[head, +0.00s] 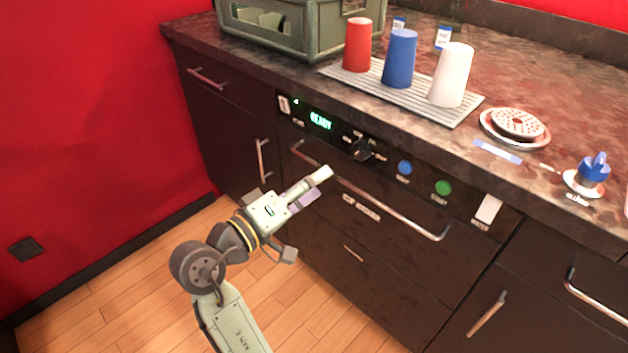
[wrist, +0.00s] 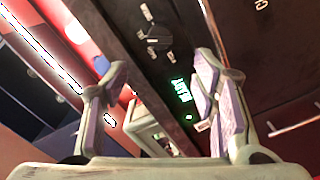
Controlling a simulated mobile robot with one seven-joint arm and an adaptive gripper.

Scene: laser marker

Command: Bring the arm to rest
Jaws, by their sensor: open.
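My gripper (head: 306,214) is in front of the dark built-in machine in the head view, below its control panel (head: 330,128). In the wrist view my gripper (wrist: 162,66) has its two fingers spread wide apart with nothing between them. Behind them the panel shows a black knob (wrist: 158,38) and a green lit display (wrist: 184,92). The display (head: 320,121) reads READY in the head view. My arm reaches up from the bottom left, bent at the elbow. I cannot tell whether the gripper touches the machine's front.
A red cup (head: 357,46), a blue cup (head: 400,58) and a white cup (head: 450,75) stand on a ribbed mat (head: 412,98) on the counter. A long bar handle (head: 392,209) juts from the machine. The wooden floor (head: 105,290) at left is clear.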

